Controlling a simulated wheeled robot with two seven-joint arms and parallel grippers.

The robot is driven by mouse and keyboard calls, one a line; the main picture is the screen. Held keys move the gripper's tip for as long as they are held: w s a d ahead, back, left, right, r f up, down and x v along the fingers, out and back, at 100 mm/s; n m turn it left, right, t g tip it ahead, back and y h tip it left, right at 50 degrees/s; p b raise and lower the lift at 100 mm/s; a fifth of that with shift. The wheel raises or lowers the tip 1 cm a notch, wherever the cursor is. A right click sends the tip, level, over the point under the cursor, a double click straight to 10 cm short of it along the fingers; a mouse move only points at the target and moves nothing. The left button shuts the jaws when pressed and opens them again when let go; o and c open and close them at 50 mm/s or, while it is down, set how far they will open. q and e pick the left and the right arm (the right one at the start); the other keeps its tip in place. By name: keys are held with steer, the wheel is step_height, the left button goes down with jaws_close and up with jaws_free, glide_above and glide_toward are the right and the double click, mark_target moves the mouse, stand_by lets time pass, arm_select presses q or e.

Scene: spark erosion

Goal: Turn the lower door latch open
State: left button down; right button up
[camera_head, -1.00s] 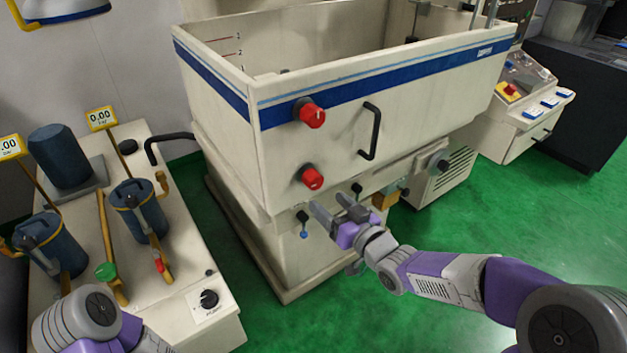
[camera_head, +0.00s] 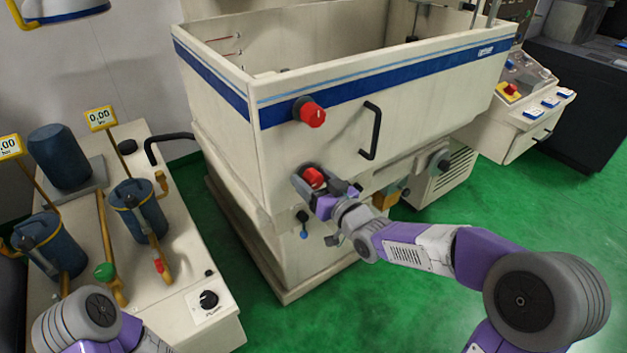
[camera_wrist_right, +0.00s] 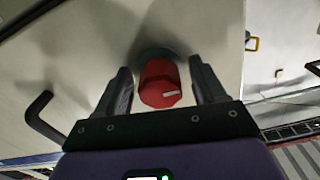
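The lower door latch (camera_head: 313,177) is a red knob on the front of the cream tank, below a second red latch (camera_head: 312,115). My right gripper (camera_head: 320,186) is at the lower latch, its fingers reaching toward the tank front. In the right wrist view the red knob (camera_wrist_right: 160,84) lies between the two fingers of my right gripper (camera_wrist_right: 162,88), with a gap showing on each side. The white mark on the knob face lies nearly level in that view. My left gripper is out of view; only part of my left arm shows at the bottom left.
A black door handle (camera_head: 371,131) stands out right of the latches and also shows in the right wrist view (camera_wrist_right: 42,117). Below the latch are small valves, one with a blue tip (camera_head: 303,234). A bench (camera_head: 195,255) with blue canisters stands at the left.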

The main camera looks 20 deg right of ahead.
steer(key=c, duration=1)
steer(key=shift+m, duration=0.3)
steer(key=m, duration=0.8)
steer(key=m+p, duration=0.1)
steer(key=m, duration=0.3)
steer(key=shift+a+r, duration=0.1)
steer(key=m+p, duration=0.2)
steer(key=m, duration=0.3)
steer(key=shift+m, duration=0.3)
